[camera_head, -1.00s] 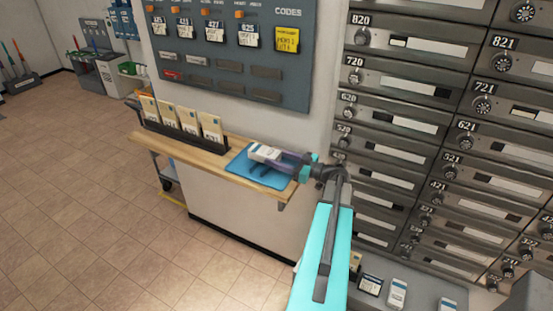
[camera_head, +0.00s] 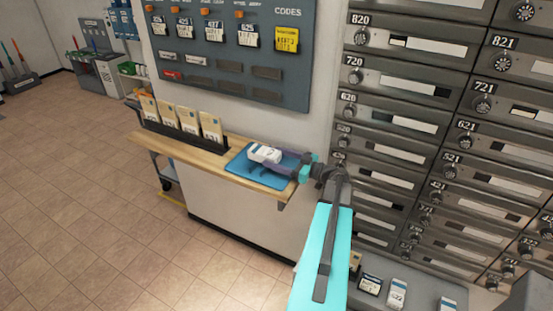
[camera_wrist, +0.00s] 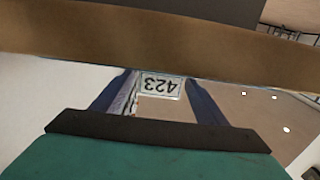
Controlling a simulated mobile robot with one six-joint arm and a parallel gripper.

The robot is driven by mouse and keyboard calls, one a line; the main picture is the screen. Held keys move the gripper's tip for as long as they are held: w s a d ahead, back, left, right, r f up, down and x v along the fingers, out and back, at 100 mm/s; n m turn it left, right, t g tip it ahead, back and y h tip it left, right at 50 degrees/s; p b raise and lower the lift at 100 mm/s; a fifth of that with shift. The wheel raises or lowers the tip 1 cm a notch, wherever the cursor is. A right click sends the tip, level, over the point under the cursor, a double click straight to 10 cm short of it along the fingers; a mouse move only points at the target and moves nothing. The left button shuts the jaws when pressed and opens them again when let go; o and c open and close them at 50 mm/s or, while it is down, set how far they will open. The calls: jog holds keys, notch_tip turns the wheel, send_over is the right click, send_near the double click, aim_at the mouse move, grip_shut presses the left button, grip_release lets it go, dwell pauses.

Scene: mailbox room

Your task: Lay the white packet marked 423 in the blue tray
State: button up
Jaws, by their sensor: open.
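The white packet (camera_head: 265,154) is over the blue tray (camera_head: 262,180) on the wooden shelf and appears to rest in it. In the wrist view, the packet's end label (camera_wrist: 160,86) reads 423 upside down and sits between my two fingers. My gripper (camera_head: 276,162) is open around the packet, reaching in from the right, low over the tray. The wrist view also shows my gripper (camera_wrist: 160,95) with a finger on each side of the label. Any small gap between fingers and packet is hard to see.
A dark rack (camera_head: 183,132) with several tan envelopes stands on the wooden shelf (camera_head: 225,172), left of the tray. A codes board (camera_head: 235,60) hangs above. Grey mailboxes (camera_head: 400,130) fill the right side. More packets (camera_head: 397,292) lie on a low surface at the bottom right.

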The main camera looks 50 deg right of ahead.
jog(key=b+v, duration=0.4)
jog(key=v, duration=0.6)
jog(key=shift+s+f, duration=0.1)
jog(key=shift+s, duration=0.1)
jog(key=shift+b+v, duration=0.4)
jog(key=shift+v, duration=0.35)
jog(key=shift+s, duration=0.1)
